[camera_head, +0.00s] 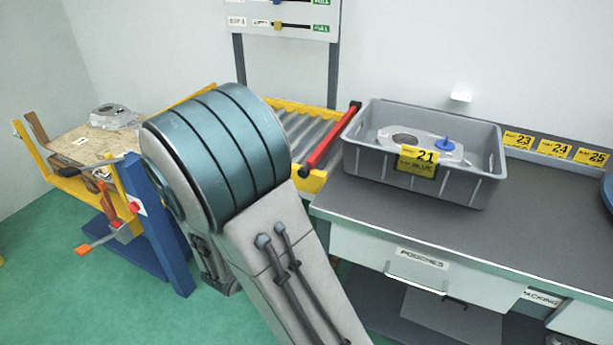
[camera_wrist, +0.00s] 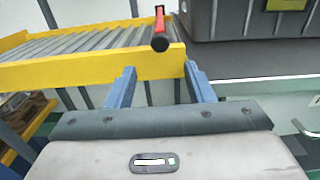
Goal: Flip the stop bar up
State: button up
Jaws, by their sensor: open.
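The stop bar (camera_head: 333,137) is a red bar with dark ends. In the head view it lies low and slanting along the right end of the roller conveyor (camera_head: 301,127), beside the table. In the wrist view the stop bar (camera_wrist: 161,33) is seen nearly end-on, above the yellow conveyor frame (camera_wrist: 90,74). My gripper (camera_wrist: 160,72) is open and empty, its two blue fingers spread in front of the yellow frame. The bar's near end lies beyond and between the fingertips, apart from them. In the head view my arm hides the gripper.
A panel (camera_head: 290,12) hangs behind.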

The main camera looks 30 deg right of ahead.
aim_at(307, 166)
jog(key=x, duration=1.3)
jog(key=shift+w+d, duration=0.2)
jog(key=shift+d, duration=0.05)
jog(key=shift+c, duration=0.3)
jog(key=shift+r, duration=0.1)
grip_shut()
